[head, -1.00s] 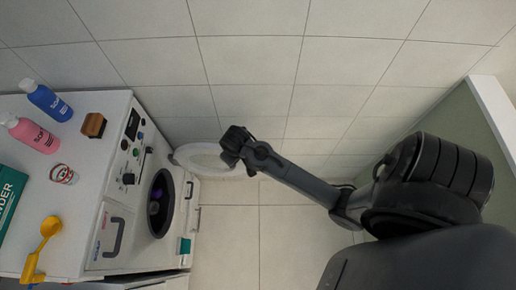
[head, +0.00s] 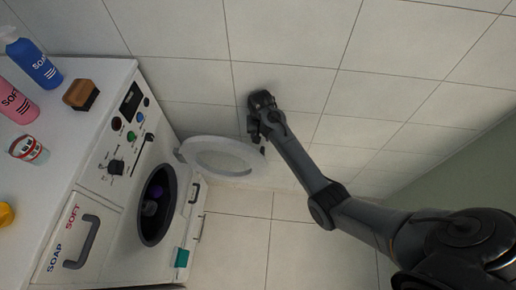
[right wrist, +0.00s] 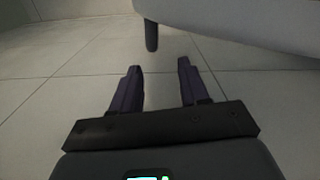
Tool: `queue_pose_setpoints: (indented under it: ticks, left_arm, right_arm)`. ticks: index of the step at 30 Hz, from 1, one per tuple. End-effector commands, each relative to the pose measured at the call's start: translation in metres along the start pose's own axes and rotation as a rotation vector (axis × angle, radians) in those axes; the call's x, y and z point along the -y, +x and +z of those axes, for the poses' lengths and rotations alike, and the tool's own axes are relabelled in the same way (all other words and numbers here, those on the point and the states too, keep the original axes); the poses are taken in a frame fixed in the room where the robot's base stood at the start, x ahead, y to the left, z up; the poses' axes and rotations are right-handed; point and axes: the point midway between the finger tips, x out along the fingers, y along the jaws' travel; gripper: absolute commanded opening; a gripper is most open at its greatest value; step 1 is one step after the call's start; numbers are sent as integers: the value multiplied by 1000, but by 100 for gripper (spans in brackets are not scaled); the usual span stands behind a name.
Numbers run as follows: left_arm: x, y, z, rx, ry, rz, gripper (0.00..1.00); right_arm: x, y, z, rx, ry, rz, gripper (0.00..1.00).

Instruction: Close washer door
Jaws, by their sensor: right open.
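The white front-loading washer (head: 122,185) stands at the left in the head view, with its dark round drum opening (head: 157,205) uncovered. Its white ring-shaped door (head: 218,142) stands wide open, swung out towards the tiled wall. My right gripper (head: 254,122) is beside the door's outer, wall-side edge; I cannot tell whether it touches. In the right wrist view its two dark fingers (right wrist: 157,80) are apart with nothing between them. A large pale curved surface, probably the door (right wrist: 250,28), and a dark peg (right wrist: 151,36) lie just beyond the fingertips. My left gripper is not in view.
Blue (head: 38,66) and pink (head: 16,102) soap bottles, a brown block (head: 81,95) and a small jar (head: 28,149) stand on the washer top. A tiled wall (head: 180,35) is close behind the door. The floor (head: 235,235) before the washer is clear.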

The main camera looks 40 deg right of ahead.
Motion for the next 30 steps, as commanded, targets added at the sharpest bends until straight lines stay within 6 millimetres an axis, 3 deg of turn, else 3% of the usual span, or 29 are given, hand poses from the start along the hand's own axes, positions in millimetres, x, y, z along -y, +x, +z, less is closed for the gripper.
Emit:
queue_pose_setpoints:
  ticks: [18,30]
  left_arm:
    - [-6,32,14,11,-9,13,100]
    - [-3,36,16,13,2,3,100]
  right_arm:
    - [-1,90,1,2,0,2,44]
    - [-1,105,1,1,0,1,44]
